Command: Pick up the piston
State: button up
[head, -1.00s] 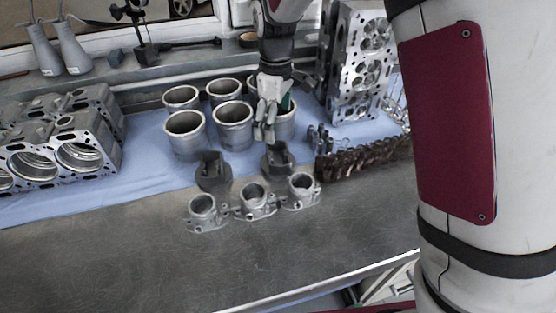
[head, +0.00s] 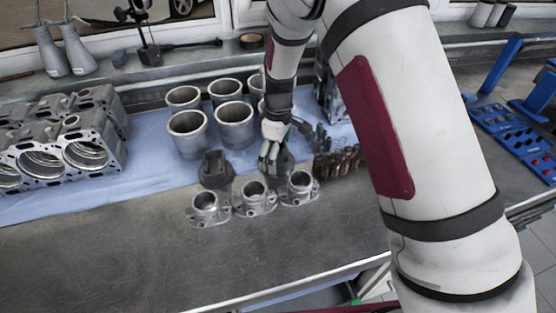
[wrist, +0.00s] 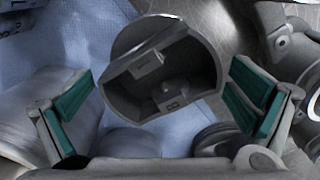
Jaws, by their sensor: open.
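Two dark grey pistons stand on the bench in the head view, a left one (head: 214,172) and a right one (head: 284,168). My gripper (head: 270,158) is right at the right piston and partly hides it. In the wrist view a hollow piston (wrist: 165,78) with blocky bosses inside lies between the green-padded fingers of my gripper (wrist: 163,95). The fingers are spread, with gaps between the pads and the piston. Whether its lower part touches anything is hidden.
Three flanged metal housings (head: 255,199) stand just in front of the pistons. Several cylinder liners (head: 233,125) stand behind on blue cloth. An engine block (head: 70,150) is at left, and a brown shaft-like part (head: 340,161) is close on the right.

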jog(key=shift+c, duration=0.2)
jog(key=c, duration=1.5)
